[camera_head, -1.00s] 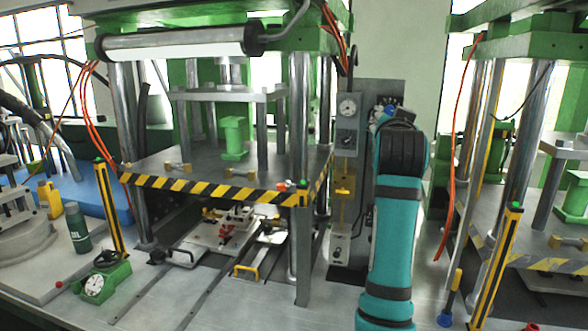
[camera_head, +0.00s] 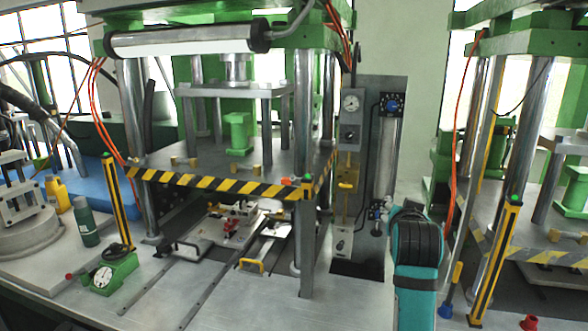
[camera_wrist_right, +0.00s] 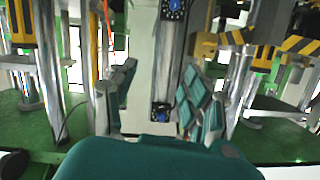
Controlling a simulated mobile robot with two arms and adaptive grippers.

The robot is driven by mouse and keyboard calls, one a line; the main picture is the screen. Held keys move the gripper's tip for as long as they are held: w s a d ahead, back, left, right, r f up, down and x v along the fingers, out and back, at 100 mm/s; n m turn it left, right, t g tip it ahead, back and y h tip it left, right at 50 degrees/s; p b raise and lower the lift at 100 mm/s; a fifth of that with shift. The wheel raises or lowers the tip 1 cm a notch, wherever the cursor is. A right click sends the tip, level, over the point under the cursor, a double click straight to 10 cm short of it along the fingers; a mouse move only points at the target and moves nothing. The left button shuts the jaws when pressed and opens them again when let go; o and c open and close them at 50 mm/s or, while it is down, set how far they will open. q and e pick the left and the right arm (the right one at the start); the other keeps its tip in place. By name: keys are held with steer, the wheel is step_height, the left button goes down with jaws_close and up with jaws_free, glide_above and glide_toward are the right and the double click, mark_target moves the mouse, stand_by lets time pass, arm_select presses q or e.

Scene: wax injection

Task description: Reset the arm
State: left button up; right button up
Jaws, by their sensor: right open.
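My right arm (camera_head: 416,250) shows as a teal link with black bands at the bottom right of the head view, in front of the bench. A pale upright panel with dark blue-centred knobs shows behind the gap. My left arm and left gripper are in neither view.
The wax press (camera_head: 220,185) with a striped front edge stands at centre left. The grey control panel (camera_head: 375,250) is close behind my right arm. A second press (camera_head: 545,265) stands at right. A green bottle (camera_head: 86,222) and a dial gauge (camera_head: 103,277) stand at left.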

steer(key=s+f+n+g+y, duration=0.1)
steer(key=s+f, duration=0.3)
steer(key=f, duration=0.3)
steer(key=s+d+f+n+g, duration=0.1)
steer(key=s+f+g, duration=0.1)
steer(key=s+f, duration=0.45)
steer(key=s+f+n+g+y, duration=0.1)
steer(key=s+f, duration=0.1)
steer(key=f, duration=0.7)
steer(key=s+a+f+n+g+y, duration=0.15)
steer(key=s+f, duration=0.25)
steer(key=s, duration=0.6)
steer(key=s+a+f+n+g, duration=0.1)
steer(key=s+f+g, duration=0.3)
steer(key=s, duration=0.5)
steer(key=s+a+f+n+g+y, duration=0.15)
steer(key=s+f, duration=0.35)
steer(key=s, duration=0.5)
step_height(320, 180, down, 28)
steer(key=s+g+b, duration=0.1)
steer(key=b, duration=0.1)
steer(key=s+d+f+g+b, duration=0.1)
steer(key=s+d+f+b, duration=0.1)
steer(key=s+f, duration=1.5)
steer(key=shift+d+f+n+h, duration=0.35)
steer(key=shift+d+f, duration=0.35)
steer(key=shift+f, duration=0.25)
